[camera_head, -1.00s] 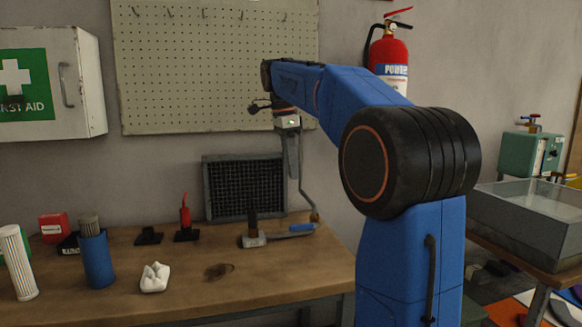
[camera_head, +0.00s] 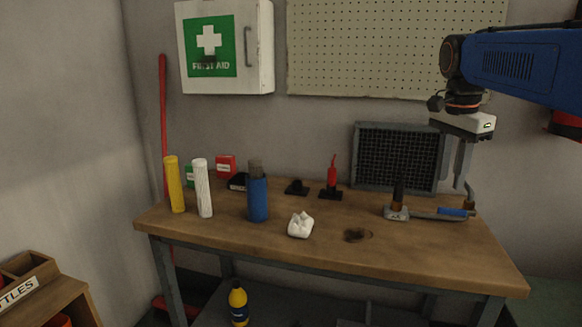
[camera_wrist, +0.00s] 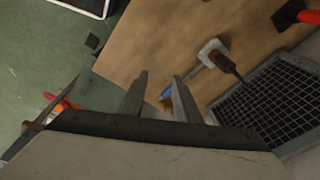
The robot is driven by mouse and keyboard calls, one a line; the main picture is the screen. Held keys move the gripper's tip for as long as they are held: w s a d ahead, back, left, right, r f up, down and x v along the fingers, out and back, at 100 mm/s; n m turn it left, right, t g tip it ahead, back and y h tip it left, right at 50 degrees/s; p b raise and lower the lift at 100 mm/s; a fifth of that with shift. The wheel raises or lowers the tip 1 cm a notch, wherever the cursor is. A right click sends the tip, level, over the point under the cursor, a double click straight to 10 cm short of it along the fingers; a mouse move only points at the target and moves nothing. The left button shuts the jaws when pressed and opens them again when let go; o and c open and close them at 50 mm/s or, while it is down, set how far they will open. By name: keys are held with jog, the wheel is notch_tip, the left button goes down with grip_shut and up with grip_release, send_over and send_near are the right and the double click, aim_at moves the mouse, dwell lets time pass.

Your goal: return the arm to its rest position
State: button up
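My arm (camera_head: 530,65) reaches in from the right. My gripper (camera_head: 459,180) points down above the right end of the wooden workbench (camera_head: 420,250). In the wrist view my gripper (camera_wrist: 160,76) shows two grey fingers standing apart with nothing between them. It is open and empty. Below and beyond the fingers lies a metal tool with a dark upright post (camera_head: 398,194) and a blue handle (camera_head: 452,212). In the head view the fingers overlap the tool's right part; I cannot tell the exact height between them.
A dark mesh panel (camera_head: 395,150) stands at the bench's back. Yellow (camera_head: 176,185), white (camera_head: 203,190) and blue (camera_head: 258,200) cylinders stand left. A white crumpled item (camera_head: 301,225) lies in front. The first-aid cabinet (camera_head: 260,45) and pegboard (camera_head: 350,45) hang on the wall.

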jog(key=s+a+f+n+t, duration=0.2)
jog(key=s+a+f+n, duration=0.2)
jog(key=s+f+n, duration=0.3)
jog(key=s+a+f+n+t+y, duration=0.1)
jog(key=s+a+f+n, duration=0.3)
jog(key=s+f+n, duration=0.4)
jog(key=s+f, duration=0.7)
jog(key=f, duration=0.2)
jog(key=shift+s+a+f+t, duration=0.15)
jog(key=shift+s+t, duration=0.1)
jog(key=shift+t, duration=0.15)
